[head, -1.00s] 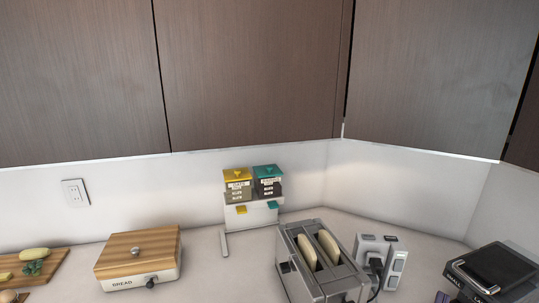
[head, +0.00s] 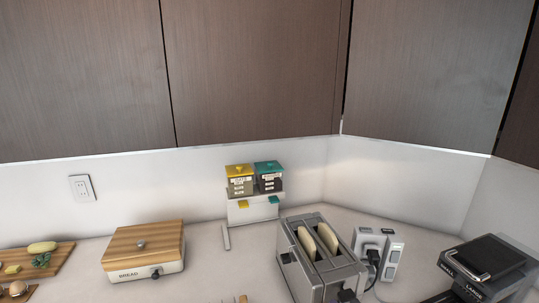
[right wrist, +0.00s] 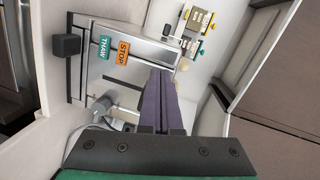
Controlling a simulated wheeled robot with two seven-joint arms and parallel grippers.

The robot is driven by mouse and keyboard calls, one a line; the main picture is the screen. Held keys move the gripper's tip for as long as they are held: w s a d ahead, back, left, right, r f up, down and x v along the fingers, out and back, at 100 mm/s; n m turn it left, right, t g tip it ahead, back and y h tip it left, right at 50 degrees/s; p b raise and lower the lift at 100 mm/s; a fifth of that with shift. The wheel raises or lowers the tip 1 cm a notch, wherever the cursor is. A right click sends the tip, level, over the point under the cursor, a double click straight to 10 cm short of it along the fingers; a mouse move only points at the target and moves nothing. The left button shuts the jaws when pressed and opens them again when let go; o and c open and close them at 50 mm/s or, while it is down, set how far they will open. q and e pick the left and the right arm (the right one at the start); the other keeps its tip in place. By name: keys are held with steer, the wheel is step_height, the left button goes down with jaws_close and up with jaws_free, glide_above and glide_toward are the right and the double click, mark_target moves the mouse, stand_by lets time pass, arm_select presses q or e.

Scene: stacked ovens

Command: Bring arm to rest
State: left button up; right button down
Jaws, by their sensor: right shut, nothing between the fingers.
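My right gripper (right wrist: 165,103) shows in the right wrist view as two purple fingers pressed together, with nothing between them. They point toward the side of the silver toaster (right wrist: 135,48), which carries a green THAW label and an orange STOP label. I cannot tell whether the fingertips touch it. In the head view the toaster (head: 311,258) stands on the counter with two bread slices (head: 317,242) upright in its slots. My right gripper cannot be made out clearly there. My left gripper is in neither view.
A bread box (head: 144,250) and a cutting board (head: 62,256) with food are at left. A rack with yellow-lidded and teal-lidded containers (head: 254,180) stands behind. A power strip (head: 392,255) and a black-topped appliance (head: 488,260) are at right. Cabinets (head: 250,70) hang above.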

steer(key=s+d+f+n+g+h, duration=0.3)
steer(key=s+d+f+n+g, duration=0.1)
steer(key=s+f+n+g, duration=0.3)
steer(key=s+d+f+n+g+h, duration=0.3)
steer(key=s+f+n+g, duration=0.25)
steer(key=s, duration=0.35)
step_height(320, 180, down, 27)
steer(key=s+b, duration=0.2)
steer(key=b, duration=0.4)
steer(key=s+d+f+n+g+b, duration=0.1)
steer(key=s+d+f+b, duration=0.2)
steer(key=s+f, duration=1.4)
steer(key=shift+f+g+b, duration=0.35)
steer(key=shift+f+b, duration=0.15)
steer(key=shift+f, duration=0.25)
